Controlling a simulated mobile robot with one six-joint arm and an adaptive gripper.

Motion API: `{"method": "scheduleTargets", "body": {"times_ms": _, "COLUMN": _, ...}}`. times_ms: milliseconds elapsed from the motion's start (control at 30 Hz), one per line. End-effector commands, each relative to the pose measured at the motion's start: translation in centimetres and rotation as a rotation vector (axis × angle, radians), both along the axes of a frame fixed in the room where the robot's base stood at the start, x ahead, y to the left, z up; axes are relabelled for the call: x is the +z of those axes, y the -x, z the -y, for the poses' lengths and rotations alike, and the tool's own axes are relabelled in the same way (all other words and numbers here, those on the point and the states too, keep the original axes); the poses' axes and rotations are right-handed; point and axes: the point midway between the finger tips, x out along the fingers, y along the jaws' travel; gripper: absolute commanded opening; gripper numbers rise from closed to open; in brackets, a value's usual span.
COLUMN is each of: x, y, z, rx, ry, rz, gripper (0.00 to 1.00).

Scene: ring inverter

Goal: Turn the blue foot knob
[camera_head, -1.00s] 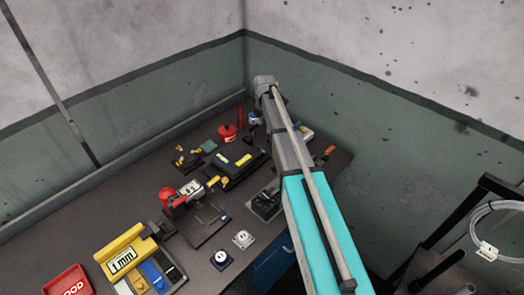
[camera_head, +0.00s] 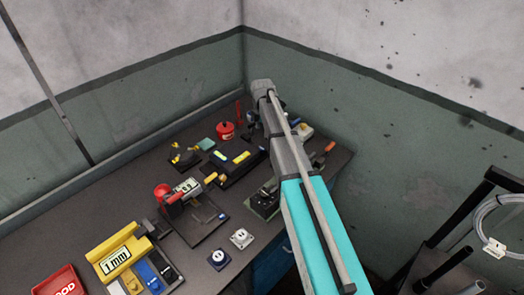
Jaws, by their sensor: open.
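Two small square-footed knobs stand near the front edge of the workbench. The one with the dark blue foot (camera_head: 219,259) has a pale round top and stands left and in front of the one with the white foot (camera_head: 241,238). The blue one is uncovered, and nothing touches it. My arm reaches from the lower right to the far part of the bench, well beyond both knobs. Its far end is over the back right of the bench. I cannot make out my gripper's fingers, which are hidden by the arm.
A yellow 1 mm gauge block (camera_head: 116,262) and a red tray (camera_head: 60,284) stand at the left. A dark fixture with a red knob (camera_head: 162,191) is behind the blue-footed knob. A black case (camera_head: 228,172) and a red can (camera_head: 225,131) are farther back. Walls bound the corner.

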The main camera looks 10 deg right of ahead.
Motion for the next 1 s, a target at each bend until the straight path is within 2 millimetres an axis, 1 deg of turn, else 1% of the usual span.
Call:
{"method": "scheduleTargets", "body": {"times_ms": 33, "x": -0.8, "y": 0.0, "z": 0.0, "rx": 0.0, "ry": 0.0, "rz": 0.0, "gripper": 0.76}}
{"method": "scheduleTargets", "body": {"times_ms": 1000, "x": -8.0, "y": 0.0, "z": -0.2, "rx": 0.002, "ry": 0.0, "rz": 0.0, "gripper": 0.76}}
